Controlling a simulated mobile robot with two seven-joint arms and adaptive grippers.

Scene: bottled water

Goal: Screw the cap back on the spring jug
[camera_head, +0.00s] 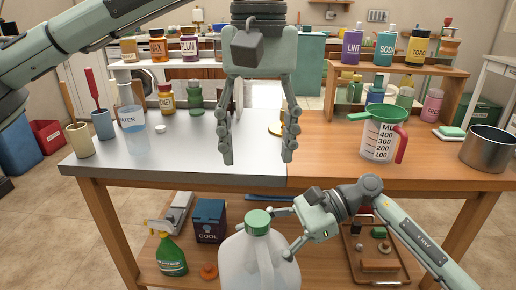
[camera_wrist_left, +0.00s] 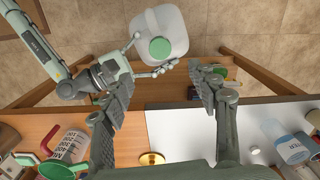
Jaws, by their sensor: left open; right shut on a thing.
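The spring jug (camera_head: 258,262) is a large translucent jug low at the front, in front of the table edge. A green cap (camera_head: 258,220) sits at its top on the mouth; how tightly is not visible. In the left wrist view the jug (camera_wrist_left: 178,24) and green cap (camera_wrist_left: 160,48) show from above. My right gripper (camera_head: 280,232) is shut on the jug near its neck. My left gripper (camera_head: 257,155) is open and empty, pointing down over the table, higher and farther back than the cap. Its fingers also frame the left wrist view (camera_wrist_left: 160,75).
A water bottle (camera_head: 131,125) and a small white cap (camera_head: 160,128) stand at left on the table. A gold disc (camera_head: 274,128) lies behind my left gripper. A measuring jug (camera_head: 382,140) with a green funnel (camera_head: 378,114) and a steel pot (camera_head: 487,150) stand right. A lower shelf holds several items.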

